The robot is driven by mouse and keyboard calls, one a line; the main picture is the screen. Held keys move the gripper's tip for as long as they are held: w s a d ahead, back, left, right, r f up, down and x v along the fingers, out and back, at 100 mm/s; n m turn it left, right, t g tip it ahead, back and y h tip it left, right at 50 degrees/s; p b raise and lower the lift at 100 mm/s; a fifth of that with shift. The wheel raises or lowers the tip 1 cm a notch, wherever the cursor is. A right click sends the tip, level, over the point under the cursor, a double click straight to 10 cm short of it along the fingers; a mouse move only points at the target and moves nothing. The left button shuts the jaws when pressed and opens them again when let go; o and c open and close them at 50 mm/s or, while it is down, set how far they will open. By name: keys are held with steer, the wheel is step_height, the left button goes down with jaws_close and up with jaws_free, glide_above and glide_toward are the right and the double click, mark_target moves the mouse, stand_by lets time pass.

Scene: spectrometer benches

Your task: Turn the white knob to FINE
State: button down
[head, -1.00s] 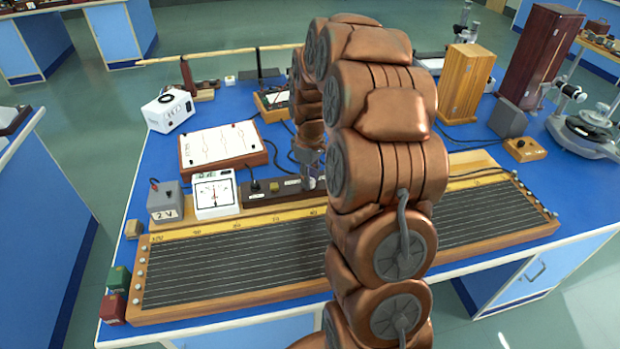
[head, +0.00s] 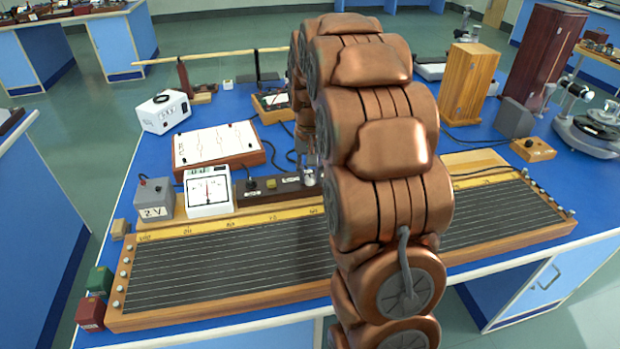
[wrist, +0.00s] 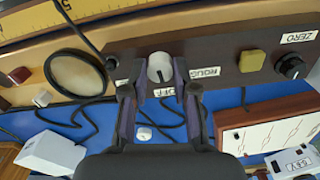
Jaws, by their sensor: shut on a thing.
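The white knob (wrist: 160,67) is on the dark control box (wrist: 225,62) in the wrist view. My gripper (wrist: 160,88) has one finger on each side of the knob and is shut on it. A dark mark shows on the knob's face, but its exact pointing is hard to tell. An OFF label (wrist: 176,92) is partly covered by my right finger, and a ROUGH label (wrist: 205,72) is to the right. No FINE label is readable. In the head view the control box (head: 265,188) stands behind the wire board, and my arm hides part of it.
A meter (head: 208,192) and a grey 2 V box (head: 154,199) stand left of the control box. The long wire board (head: 215,265) lies in front. A yellow button (wrist: 251,61), a black knob (wrist: 291,67) and a round ring-framed lens (wrist: 76,77) are near my gripper.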

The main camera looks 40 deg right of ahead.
mark_target(311, 177)
steer(key=m+b, duration=0.1)
steer(key=m, duration=0.5)
steer(key=shift+d, duration=0.1)
steer(key=m, duration=0.6)
steer(key=shift+s+m, duration=0.1)
steer(key=shift+m, duration=0.3)
steer(key=c, duration=0.9)
jaws_free()
steer(key=shift+r, duration=0.1)
step_height(311, 177, up, 12)
stand_by(0.5)
